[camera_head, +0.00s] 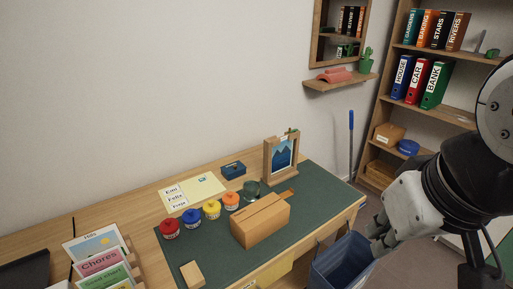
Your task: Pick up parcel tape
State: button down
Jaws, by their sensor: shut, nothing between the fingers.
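I cannot make out the parcel tape for certain. A dark round item (251,187) stands behind the cardboard box (260,221) on the green desk mat (222,258), partly hidden by it; I cannot tell what it is. My gripper (376,243) is at the right, in front of the desk's right end and near the dark blue bin. It is shut and holds nothing. It is well apart from the things on the mat.
Red (169,229), blue (192,217), yellow (212,209) and orange (231,200) round pots line the mat. A picture frame (268,160) stands behind. The bin (341,262) is beside the desk. A bookshelf (448,57) stands at right.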

aim_at(287, 193)
jog(key=i+j+z, duration=0.25)
jog(key=i, duration=0.2)
jog(key=i+j+z, duration=0.25)
jog(key=i, duration=0.15)
jog(key=i+l, duration=0.05)
jog(key=l, duration=0.05)
